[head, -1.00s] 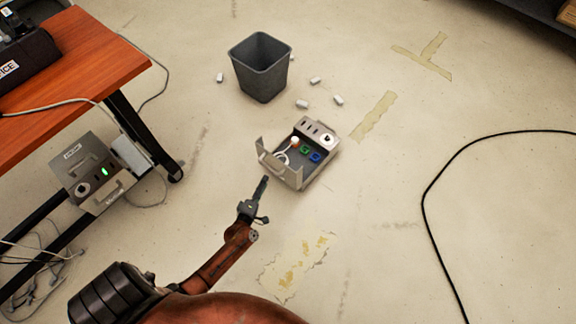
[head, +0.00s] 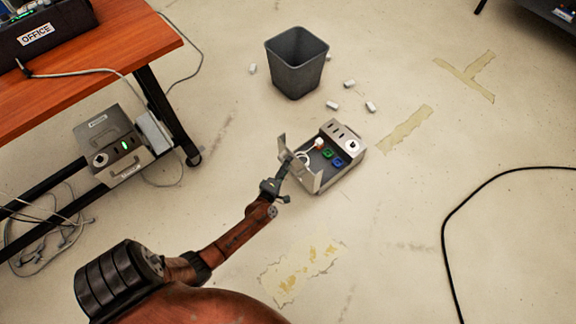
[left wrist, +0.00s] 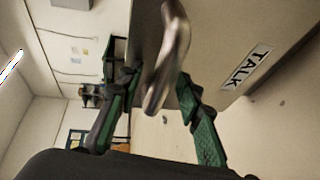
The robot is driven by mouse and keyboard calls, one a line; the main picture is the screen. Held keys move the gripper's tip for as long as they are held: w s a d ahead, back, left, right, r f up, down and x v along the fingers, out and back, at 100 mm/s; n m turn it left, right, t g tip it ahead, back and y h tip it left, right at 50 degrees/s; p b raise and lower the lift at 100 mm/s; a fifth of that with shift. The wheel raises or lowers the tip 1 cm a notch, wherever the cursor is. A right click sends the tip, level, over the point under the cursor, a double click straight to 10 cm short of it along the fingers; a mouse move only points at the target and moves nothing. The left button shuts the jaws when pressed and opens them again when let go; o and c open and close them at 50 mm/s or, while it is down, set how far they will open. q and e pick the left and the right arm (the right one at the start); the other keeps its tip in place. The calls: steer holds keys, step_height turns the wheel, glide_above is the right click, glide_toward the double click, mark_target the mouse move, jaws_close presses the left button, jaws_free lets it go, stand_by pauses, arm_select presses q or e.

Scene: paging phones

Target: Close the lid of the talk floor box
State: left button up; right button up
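The talk floor box (head: 352,172) sits on the floor in the head view, a grey case with sockets and green and blue parts inside. Its lid (head: 306,178) stands open on the side nearest my left gripper. In the left wrist view the lid (left wrist: 222,45) bears a TALK label (left wrist: 246,69) and a metal handle (left wrist: 168,60). My left gripper (head: 286,168) is at the lid's outer side. In its wrist view the fingers (left wrist: 155,128) are spread, with the handle between them. I cannot tell whether they touch it. My right gripper is not in view.
A grey bin (head: 297,65) stands behind the box, with several small white pieces on the floor nearby. Another grey box (head: 112,140) is under the orange desk (head: 95,60) at left. A black cable (head: 450,230) lies at right. Floor around the box is mostly clear.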

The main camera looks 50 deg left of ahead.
arm_select(q)
steer(key=shift+c, duration=0.7)
jaws_close()
